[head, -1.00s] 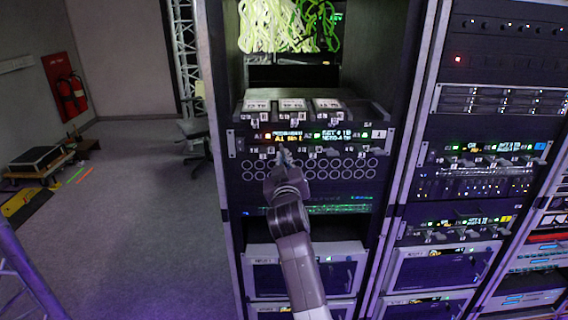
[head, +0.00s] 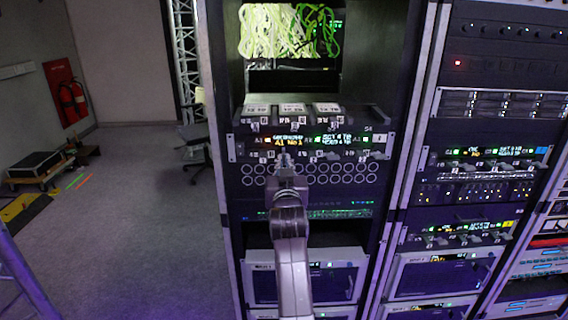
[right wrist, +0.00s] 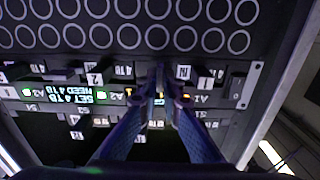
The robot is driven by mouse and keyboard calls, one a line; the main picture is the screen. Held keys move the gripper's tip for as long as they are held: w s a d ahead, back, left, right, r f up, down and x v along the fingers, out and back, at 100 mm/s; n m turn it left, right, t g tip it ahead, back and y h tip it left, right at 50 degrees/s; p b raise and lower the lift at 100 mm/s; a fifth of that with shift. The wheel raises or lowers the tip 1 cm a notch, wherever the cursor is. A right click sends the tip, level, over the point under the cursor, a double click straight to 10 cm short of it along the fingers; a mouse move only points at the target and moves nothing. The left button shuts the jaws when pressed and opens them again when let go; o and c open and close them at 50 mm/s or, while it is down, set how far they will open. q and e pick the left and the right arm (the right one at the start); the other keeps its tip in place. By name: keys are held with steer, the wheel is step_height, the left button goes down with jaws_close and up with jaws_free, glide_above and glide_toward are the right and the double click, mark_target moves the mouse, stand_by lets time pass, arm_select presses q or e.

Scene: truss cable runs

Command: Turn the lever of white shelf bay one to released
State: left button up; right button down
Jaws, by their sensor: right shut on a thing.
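The white-tagged shelf (head: 378,137) is a dark panel across the left rack, with lit displays and a row of small labelled levers. Its left bay, marked A1, has an amber display (head: 291,141); the bay to its right has a whitish-green display (head: 338,140). My right gripper (head: 284,160) is at the front of bay A1, below its display. In the right wrist view the shelf is upside down, and the gripper (right wrist: 166,97) is shut on a small lever in the A1 part. The fingers hide most of that lever, so its position is unclear. My left gripper is not in view.
A panel of round ports (head: 340,172) lies just below the shelf. Small labelled modules (head: 292,110) stick out above it. Open floor (head: 140,220) lies at the left.

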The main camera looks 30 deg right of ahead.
steer(key=shift+f, duration=0.1)
steer(key=c, duration=2.1)
jaws_free()
